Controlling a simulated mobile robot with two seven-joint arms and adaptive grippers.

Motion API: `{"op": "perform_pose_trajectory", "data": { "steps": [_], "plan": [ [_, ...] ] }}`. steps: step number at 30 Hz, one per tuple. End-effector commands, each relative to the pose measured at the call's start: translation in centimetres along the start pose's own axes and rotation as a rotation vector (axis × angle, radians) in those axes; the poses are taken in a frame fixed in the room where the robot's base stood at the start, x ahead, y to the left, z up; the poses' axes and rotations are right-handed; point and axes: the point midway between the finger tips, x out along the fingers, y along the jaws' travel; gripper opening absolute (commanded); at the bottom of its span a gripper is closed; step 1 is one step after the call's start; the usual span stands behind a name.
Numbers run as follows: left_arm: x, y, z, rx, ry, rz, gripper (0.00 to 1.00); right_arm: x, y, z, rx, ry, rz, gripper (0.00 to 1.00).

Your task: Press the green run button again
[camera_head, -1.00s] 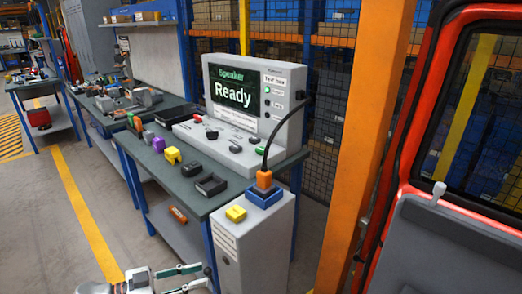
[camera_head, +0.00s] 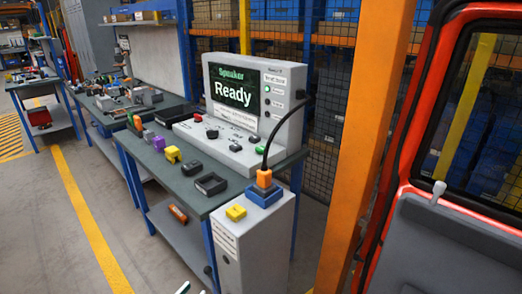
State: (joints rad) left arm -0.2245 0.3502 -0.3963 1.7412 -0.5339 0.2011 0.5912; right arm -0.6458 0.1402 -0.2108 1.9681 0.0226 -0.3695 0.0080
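The grey test station (camera_head: 238,110) stands on the workbench, and its screen (camera_head: 233,92) reads "Speaker" and "Ready". The green button (camera_head: 254,139) is at the right end of its sloped front panel, and a red button (camera_head: 198,116) is at the left end. Only a small tip of my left gripper (camera_head: 184,288) shows at the bottom edge, well below and left of the panel. Whether it is open or shut cannot be seen. My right gripper is not in view.
An orange plug with a black cable sits in a blue socket (camera_head: 264,195) on a grey cabinet (camera_head: 256,245), beside a yellow block (camera_head: 236,212). Small coloured parts lie along the bench (camera_head: 180,178). An orange post (camera_head: 365,150) and red door (camera_head: 405,130) stand right. The left floor is clear.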

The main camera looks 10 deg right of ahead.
Motion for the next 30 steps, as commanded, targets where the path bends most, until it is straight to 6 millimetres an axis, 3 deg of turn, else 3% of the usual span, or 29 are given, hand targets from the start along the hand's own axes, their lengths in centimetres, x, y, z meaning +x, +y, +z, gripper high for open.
{"op": "perform_pose_trajectory", "data": {
  "steps": [3, 6, 12, 17, 30],
  "plan": [
    [-5.1, 0.3, 4.9, -0.018, -0.184, -0.165, 0.28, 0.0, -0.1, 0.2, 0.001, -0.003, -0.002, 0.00],
    [-9.0, 0.9, 8.2, -0.017, -0.334, -0.227, 0.28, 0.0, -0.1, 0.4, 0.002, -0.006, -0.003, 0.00],
    [-14.1, 2.7, 11.9, -0.018, -0.521, -0.248, 0.28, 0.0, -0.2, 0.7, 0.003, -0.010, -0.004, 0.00],
    [-15.4, 3.3, 12.7, -0.019, -0.567, -0.244, 0.28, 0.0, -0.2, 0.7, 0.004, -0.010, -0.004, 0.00],
    [-15.4, 3.3, 12.7, -0.017, -0.568, -0.243, 0.28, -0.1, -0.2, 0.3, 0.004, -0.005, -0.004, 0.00]
  ]
}}
